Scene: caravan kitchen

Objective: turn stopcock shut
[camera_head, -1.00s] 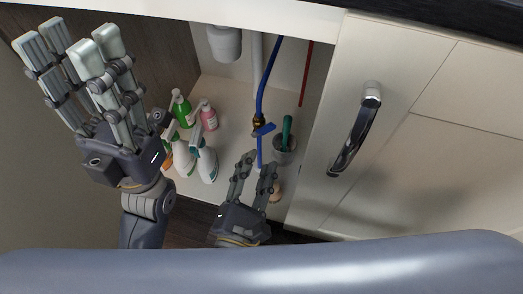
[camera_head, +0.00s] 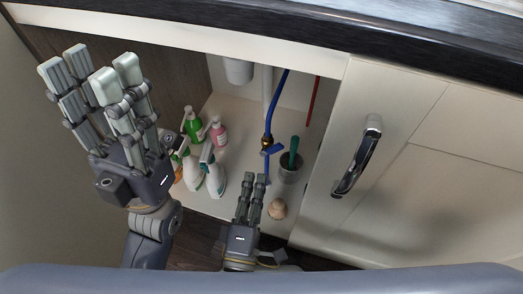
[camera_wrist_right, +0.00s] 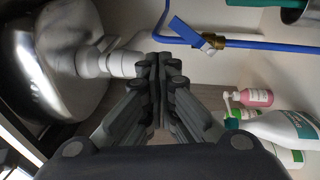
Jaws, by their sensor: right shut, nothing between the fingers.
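The stopcock (camera_head: 268,143) is a brass valve with a flat blue lever (camera_head: 273,149), set on a blue pipe (camera_head: 274,103) inside the open cupboard. The lever sits at a slant to the pipe. The stopcock also shows at the top of the right wrist view (camera_wrist_right: 213,41), with its lever to the left. My right gripper (camera_head: 254,177) is shut and empty, below the stopcock in the head view and apart from it. Its closed fingers (camera_wrist_right: 160,62) also show in the right wrist view. My left gripper (camera_head: 92,72) is raised at the left, open and empty, far from the stopcock.
Beside the pipe stand a dark pot (camera_head: 290,170) with a green-handled item and a small tan object (camera_head: 277,208). Spray bottles (camera_head: 215,175), a green bottle (camera_head: 194,124) and a pink bottle (camera_head: 217,133) stand left. A cupboard door with a handle (camera_head: 357,155) borders the right.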

